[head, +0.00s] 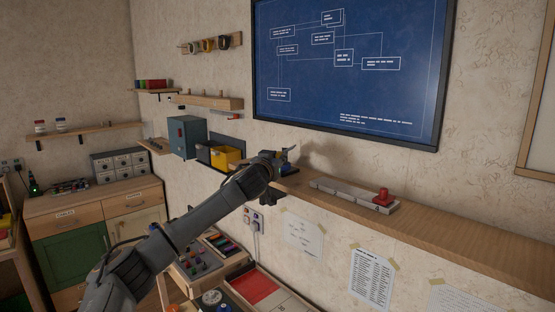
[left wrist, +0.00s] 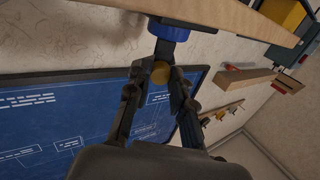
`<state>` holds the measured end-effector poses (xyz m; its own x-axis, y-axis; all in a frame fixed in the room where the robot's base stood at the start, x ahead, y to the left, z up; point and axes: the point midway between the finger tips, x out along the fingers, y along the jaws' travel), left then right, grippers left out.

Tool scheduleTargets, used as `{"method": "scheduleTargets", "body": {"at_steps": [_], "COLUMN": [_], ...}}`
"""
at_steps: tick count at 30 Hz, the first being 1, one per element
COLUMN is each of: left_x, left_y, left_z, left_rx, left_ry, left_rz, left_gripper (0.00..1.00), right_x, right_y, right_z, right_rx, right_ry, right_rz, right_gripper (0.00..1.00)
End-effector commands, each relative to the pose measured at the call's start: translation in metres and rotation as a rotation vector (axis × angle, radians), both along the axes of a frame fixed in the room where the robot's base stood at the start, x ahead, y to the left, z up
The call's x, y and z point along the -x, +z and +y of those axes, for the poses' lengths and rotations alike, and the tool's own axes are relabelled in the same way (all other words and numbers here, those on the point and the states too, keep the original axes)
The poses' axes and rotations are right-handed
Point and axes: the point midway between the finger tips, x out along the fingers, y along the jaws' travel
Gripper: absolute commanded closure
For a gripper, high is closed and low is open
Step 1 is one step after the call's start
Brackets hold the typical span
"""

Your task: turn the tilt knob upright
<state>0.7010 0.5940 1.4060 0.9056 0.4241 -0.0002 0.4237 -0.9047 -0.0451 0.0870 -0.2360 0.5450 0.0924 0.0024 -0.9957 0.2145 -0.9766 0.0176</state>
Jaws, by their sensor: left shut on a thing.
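My left gripper (head: 283,155) is at the left end of the wooden wall shelf, just above a small blue base (head: 290,170). In the left wrist view, my left gripper (left wrist: 158,78) is shut on the tilt knob, whose round yellow-brown top (left wrist: 160,73) shows between the fingers. The blue base (left wrist: 168,29) sits against the wooden shelf there. Fingers hide much of the knob's stem, so I cannot tell its exact tilt. My right gripper is in neither view.
A grey slide rail (head: 340,190) with a red knob (head: 383,194) lies further right on the shelf (head: 450,228). A blue board (head: 345,70) hangs above. A yellow bin (head: 225,158) and a teal box (head: 186,137) are left of the gripper. The shelf's right part is clear.

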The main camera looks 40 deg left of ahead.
Motion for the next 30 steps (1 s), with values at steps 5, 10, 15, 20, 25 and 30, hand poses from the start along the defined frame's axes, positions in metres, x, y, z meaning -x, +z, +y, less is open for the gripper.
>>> {"method": "scheduleTargets", "body": {"at_steps": [5,10,15,20,25,30], "left_x": [0.0,0.0,-0.001,-0.001,-0.001,-0.001], "left_y": [-0.004,-0.006,-0.006,-0.005,-0.005,-0.003], "left_z": [0.0,0.0,-0.001,-0.001,0.0,0.0], "left_rx": [0.065,0.177,0.32,0.46,0.601,0.728], "left_ry": [-0.001,-0.001,-0.002,-0.002,-0.002,-0.002], "left_rz": [-0.03,-0.083,-0.149,-0.214,-0.279,-0.337], "left_gripper": [1.0,1.0,1.0,1.0,1.0,1.0], "right_x": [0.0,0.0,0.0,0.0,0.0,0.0], "right_y": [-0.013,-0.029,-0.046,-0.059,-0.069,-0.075], "right_z": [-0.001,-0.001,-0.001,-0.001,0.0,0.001], "right_rx": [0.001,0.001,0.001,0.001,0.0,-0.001], "right_ry": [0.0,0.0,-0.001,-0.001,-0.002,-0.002], "right_rz": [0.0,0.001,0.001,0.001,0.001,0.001], "right_gripper": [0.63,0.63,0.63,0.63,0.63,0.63]}}
